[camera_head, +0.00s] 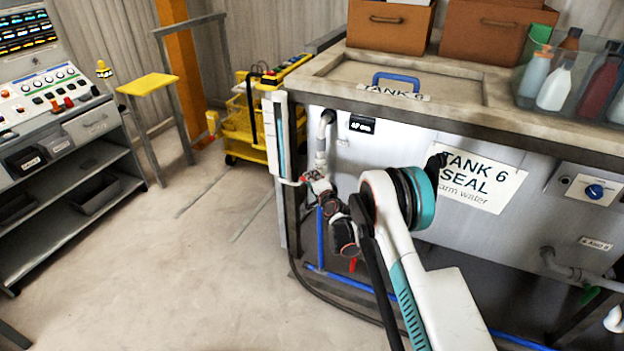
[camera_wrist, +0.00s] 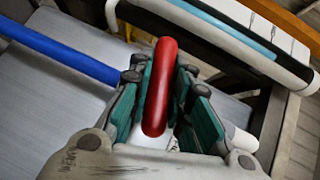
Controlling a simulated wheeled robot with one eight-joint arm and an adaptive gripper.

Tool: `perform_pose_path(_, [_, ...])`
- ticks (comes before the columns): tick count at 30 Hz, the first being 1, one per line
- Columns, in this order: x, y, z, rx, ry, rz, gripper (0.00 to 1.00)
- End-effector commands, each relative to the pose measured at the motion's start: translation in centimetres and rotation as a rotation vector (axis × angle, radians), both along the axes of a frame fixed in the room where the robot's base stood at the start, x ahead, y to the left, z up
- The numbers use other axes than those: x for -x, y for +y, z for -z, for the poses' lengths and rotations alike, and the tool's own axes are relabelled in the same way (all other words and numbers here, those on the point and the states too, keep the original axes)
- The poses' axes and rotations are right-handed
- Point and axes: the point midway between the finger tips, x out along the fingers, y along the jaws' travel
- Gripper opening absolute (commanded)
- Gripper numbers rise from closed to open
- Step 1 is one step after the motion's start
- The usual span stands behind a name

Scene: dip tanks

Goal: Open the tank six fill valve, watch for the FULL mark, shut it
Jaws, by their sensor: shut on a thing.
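Tank 6 (camera_head: 425,135) is a grey tank with a label on its front and its lid shut. My gripper (camera_head: 318,184) is at the pipework on the tank's left end. In the wrist view my gripper (camera_wrist: 160,84) has its teal pads on both sides of the red valve handle (camera_wrist: 157,100), shut on it. My arm and gripper mostly hide the valve in the head view. A white level gauge with a blue column (camera_head: 281,150) stands at the tank's left corner. It also shows in the wrist view (camera_wrist: 215,28). I cannot read a FULL mark on it.
A blue pipe (camera_head: 321,240) runs down below the valve, and a white pipe (camera_head: 322,140) rises above it. A yellow mop cart (camera_head: 245,125) stands behind. A control console (camera_head: 50,100) is at the left. The floor (camera_head: 170,260) between is clear.

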Motion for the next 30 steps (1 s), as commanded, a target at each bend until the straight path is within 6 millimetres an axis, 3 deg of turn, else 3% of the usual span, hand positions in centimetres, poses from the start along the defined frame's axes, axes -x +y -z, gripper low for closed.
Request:
perform_pose_path(14, [0.08,0.07,-0.04,0.251,0.093,-0.002,0.00])
perform_pose_path(30, [0.08,0.12,0.06,0.719,0.263,-0.002,0.00])
